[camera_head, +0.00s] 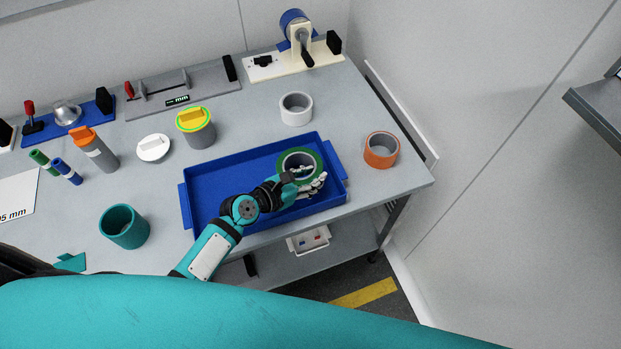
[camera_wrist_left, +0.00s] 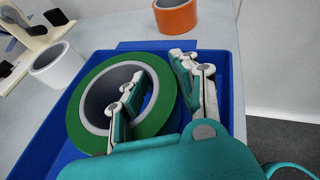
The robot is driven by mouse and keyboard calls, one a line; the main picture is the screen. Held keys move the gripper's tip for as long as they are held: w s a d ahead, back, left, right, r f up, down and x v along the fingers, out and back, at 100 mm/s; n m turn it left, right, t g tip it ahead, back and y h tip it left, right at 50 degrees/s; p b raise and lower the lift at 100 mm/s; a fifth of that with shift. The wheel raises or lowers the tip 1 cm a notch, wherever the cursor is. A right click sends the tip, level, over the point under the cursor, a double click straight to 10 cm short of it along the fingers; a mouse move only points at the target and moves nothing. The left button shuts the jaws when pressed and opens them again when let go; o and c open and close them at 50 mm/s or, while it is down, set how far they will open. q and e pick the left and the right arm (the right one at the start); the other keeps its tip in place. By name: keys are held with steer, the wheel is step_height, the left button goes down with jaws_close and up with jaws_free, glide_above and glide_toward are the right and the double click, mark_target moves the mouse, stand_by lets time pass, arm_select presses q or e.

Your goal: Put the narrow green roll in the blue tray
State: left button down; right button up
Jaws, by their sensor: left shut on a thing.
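The narrow green roll (camera_head: 297,150), a green ring with a grey core, is over the right part of the blue tray (camera_head: 220,182). My left gripper (camera_head: 313,175) is shut on the roll's ring wall. In the left wrist view, one finger of the gripper (camera_wrist_left: 158,70) is inside the hole of the roll (camera_wrist_left: 82,130) and the other is outside it, on the right. The roll lies within the tray's walls (camera_wrist_left: 228,85) there; whether it touches the tray floor I cannot tell. My right gripper is not in view.
An orange roll (camera_head: 381,159) stands right of the tray and a white roll (camera_head: 296,118) behind it. A teal cup (camera_head: 124,238) is to the left. A grey pot with a yellow lid (camera_head: 194,119) stands behind the tray. The tray's left half is empty.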

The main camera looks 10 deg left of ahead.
arm_select(q)
steer(key=shift+f, duration=0.5)
steer(key=c, duration=1)
jaws_free()
steer(key=shift+r, duration=0.1)
steer(key=v, duration=1.2)
steer(key=shift+r, duration=0.1)
